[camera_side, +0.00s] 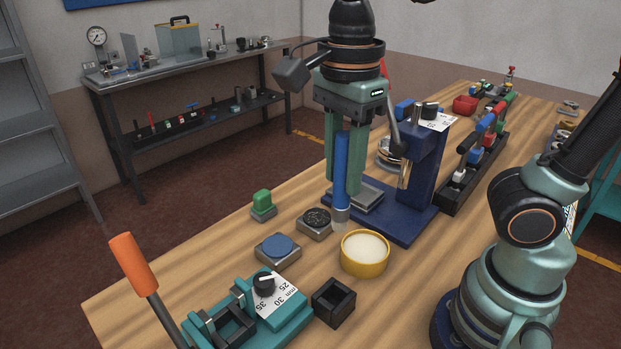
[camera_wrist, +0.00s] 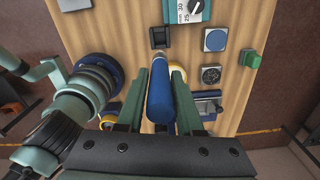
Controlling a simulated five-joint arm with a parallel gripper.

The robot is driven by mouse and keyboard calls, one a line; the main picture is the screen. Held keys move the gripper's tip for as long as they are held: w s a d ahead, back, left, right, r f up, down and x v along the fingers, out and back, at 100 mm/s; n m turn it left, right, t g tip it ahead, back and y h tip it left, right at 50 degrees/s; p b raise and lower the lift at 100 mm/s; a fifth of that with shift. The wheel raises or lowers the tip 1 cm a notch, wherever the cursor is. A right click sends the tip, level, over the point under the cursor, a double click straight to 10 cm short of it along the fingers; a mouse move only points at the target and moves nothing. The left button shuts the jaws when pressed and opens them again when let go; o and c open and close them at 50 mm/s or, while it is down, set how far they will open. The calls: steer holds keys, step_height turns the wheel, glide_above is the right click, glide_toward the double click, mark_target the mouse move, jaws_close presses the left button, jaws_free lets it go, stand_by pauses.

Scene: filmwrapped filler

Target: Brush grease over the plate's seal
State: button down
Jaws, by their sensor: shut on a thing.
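My gripper (camera_side: 344,188) is shut on a brush with a blue handle (camera_side: 341,165), held upright. Its pale lower end (camera_side: 340,214) is low, between the yellow pot and a small plate. The handle (camera_wrist: 160,98) also shows between the fingers in the wrist view. The yellow pot (camera_side: 365,264) holds a pale cream filling, apparently grease; the brush looks apart from it. A square metal plate with a dark speckled disc (camera_side: 317,218) lies just left of the brush. Another plate has a blue disc (camera_side: 278,247). I cannot tell which plate carries the seal.
A blue press (camera_side: 424,170) with a grey bed stands right behind the brush. A teal fixture (camera_side: 288,318) with an orange-handled lever (camera_side: 132,262) and a black open box (camera_side: 333,302) are at the front. A green block (camera_side: 262,202) stands left. Bare wood shows at front left.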

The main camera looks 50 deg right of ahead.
steer(key=w+d+f, duration=0.2)
steer(key=d+f, duration=1.1)
steer(key=f, duration=0.3)
steer(key=shift+w+d+f, duration=0.2)
steer(key=shift+w+d, duration=0.15)
steer(key=shift+w, duration=0.05)
steer(key=shift+f, duration=0.5)
stand_by(1.1)
stand_by(0.5)
step_height(320, 180, up, 7)
stand_by(0.8)
stand_by(0.4)
